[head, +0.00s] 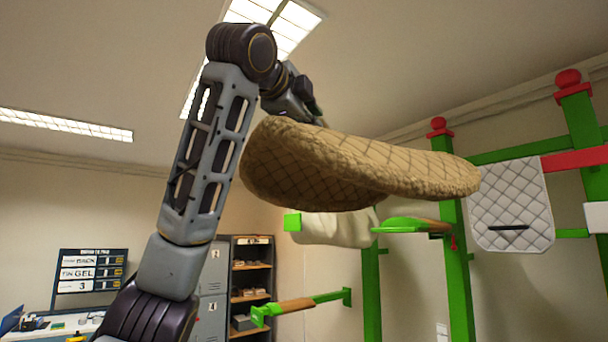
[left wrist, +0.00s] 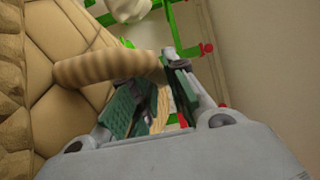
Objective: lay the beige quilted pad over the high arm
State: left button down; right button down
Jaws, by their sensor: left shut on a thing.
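The beige quilted pad (head: 400,168) is held up in the air, its curved, fleecy-edged body spreading to the right of my left arm. My left gripper (head: 300,105) is at the pad's upper left edge, its fingertips mostly hidden behind it. In the left wrist view the fingers (left wrist: 155,85) are shut on a ribbed tan part of the pad (left wrist: 105,68), with quilted cloth at left. Behind and below the pad, a green arm with a wooden top (head: 410,224) sticks out from a green post. A lower green and wooden arm (head: 300,305) is further down. My right gripper is not in view.
A cream fleecy cover (head: 340,228) hangs on an arm with a green end (head: 292,222), just under the pad. A white quilted pad (head: 510,205) hangs at right. Green posts with red knobs (head: 438,125) stand near. Lockers and a shelf (head: 250,285) are at the back.

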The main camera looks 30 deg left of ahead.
pick_arm(q)
jog(key=s+a+r, duration=0.2)
jog(key=r, duration=0.4)
jog(key=s+a+r, duration=0.2)
jog(key=r, duration=0.4)
jog(key=w+a+r+n+y+p, duration=0.1)
jog(key=w+a+r+y, duration=0.1)
jog(key=w+a, duration=0.25)
jog(key=w+a+f, duration=0.2)
jog(key=w+f, duration=0.2)
jog(key=w, duration=0.3)
jog(key=w+a+f, duration=0.1)
jog(key=w+f, duration=0.3)
jog(key=w, duration=0.4)
jog(key=w+a+f, duration=0.1)
jog(key=w+f, duration=0.6)
jog(key=f, duration=0.5)
jog(key=shift+f+n, duration=0.3)
jog(key=shift+n, duration=0.1)
